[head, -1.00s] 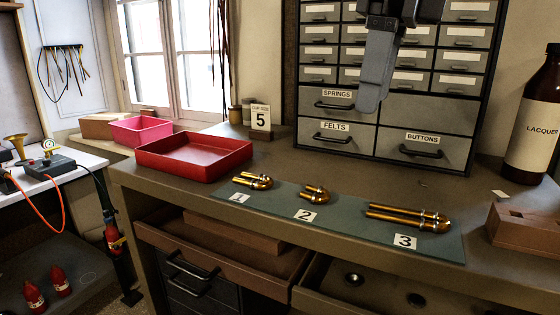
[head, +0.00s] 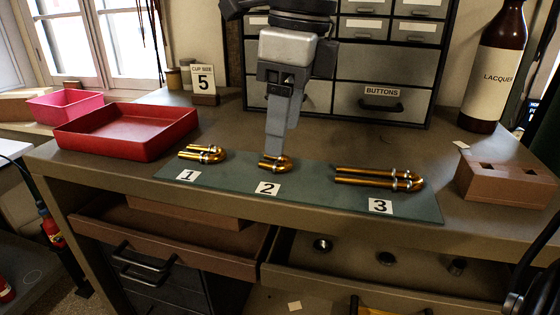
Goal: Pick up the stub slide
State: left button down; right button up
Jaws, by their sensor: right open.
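Three U-shaped brass slides lie on a green mat (head: 235,183) on the workbench. The shortest one, which looks like the stub slide (head: 268,164), lies behind label 2. A slightly longer slide (head: 198,156) lies behind label 1, and the longest slide (head: 375,179) lies behind label 3. My right gripper (head: 278,150) points down from above, open, with its fingertips right at the short slide behind label 2. The fingers hide part of that slide's far side, and I cannot tell whether they touch it. My left gripper is not in view.
A red tray (head: 128,148) and a pink bin (head: 62,113) stand on the left. A drawer cabinet (head: 345,100) stands behind my gripper. A lacquer bottle (head: 493,85) and a brown block with holes (head: 505,188) are on the right. Open drawers (head: 355,258) jut out below the bench top.

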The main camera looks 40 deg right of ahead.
aim_at(280, 163)
jog(key=f, duration=0.2)
jog(key=w+f, duration=0.1)
jog(key=f, duration=0.1)
jog(key=shift+f, duration=0.2)
jog(key=c, duration=1)
jog(key=shift+c, duration=0.2)
notch_tip(280, 163, up, 10)
jog(key=shift+s, duration=0.1)
